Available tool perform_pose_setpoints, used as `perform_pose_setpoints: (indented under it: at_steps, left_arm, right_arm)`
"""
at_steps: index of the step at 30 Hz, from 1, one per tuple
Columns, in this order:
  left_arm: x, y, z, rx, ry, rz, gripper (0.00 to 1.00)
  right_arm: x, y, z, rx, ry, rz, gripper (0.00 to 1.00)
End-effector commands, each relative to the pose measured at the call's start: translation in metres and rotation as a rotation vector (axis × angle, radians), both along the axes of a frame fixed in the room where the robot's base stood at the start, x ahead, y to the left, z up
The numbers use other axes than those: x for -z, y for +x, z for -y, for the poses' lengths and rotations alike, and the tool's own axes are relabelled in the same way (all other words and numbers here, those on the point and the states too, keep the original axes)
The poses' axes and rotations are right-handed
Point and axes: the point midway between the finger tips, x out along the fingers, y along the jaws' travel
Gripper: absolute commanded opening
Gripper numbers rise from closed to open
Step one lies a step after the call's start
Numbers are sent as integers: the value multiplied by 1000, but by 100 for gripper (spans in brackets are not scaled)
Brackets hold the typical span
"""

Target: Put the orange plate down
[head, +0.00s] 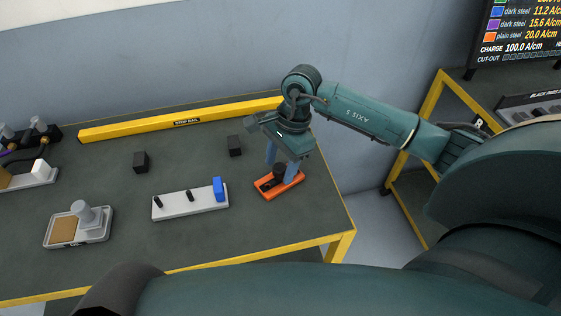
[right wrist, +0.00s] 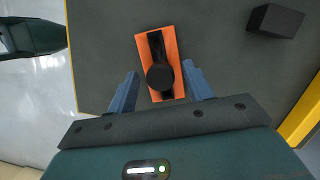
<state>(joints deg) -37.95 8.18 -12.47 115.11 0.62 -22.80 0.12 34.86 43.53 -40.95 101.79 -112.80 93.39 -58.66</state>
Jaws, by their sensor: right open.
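The orange plate (head: 265,195) lies flat on the dark table top (head: 115,210) near its right end. It carries a black bar with a round black knob, and it also shows in the right wrist view (right wrist: 173,55). My right gripper (head: 281,168) is above the plate, with its blue fingers pointing down. In the right wrist view my right gripper (right wrist: 162,80) is open, its fingers apart on either side of the plate's near end and the knob. I cannot tell whether the fingers touch the plate. My left gripper is not in view.
A light grey strip (head: 180,206) with black pegs and a blue block (head: 218,188) is left of the plate. Two black blocks (head: 140,161) (head: 235,146) stand behind. A yellow rail (head: 180,121) runs along the back. A grey tray (head: 92,236) is at front left.

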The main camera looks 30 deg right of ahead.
Motion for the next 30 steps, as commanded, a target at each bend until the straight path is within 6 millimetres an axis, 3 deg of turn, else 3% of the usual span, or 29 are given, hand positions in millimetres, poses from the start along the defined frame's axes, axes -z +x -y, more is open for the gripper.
perform_pose_setpoints:
  at_steps: [11, 24, 30]
  left_arm:
    - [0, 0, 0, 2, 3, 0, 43]
    - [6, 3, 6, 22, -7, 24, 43]
    - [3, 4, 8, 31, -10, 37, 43]
  right_arm:
    - [-12, 1, 3, 0, -1, 3, 51]
    - [-99, 5, 25, 1, 0, 5, 51]
    - [-117, 5, 29, 0, 0, 2, 51]
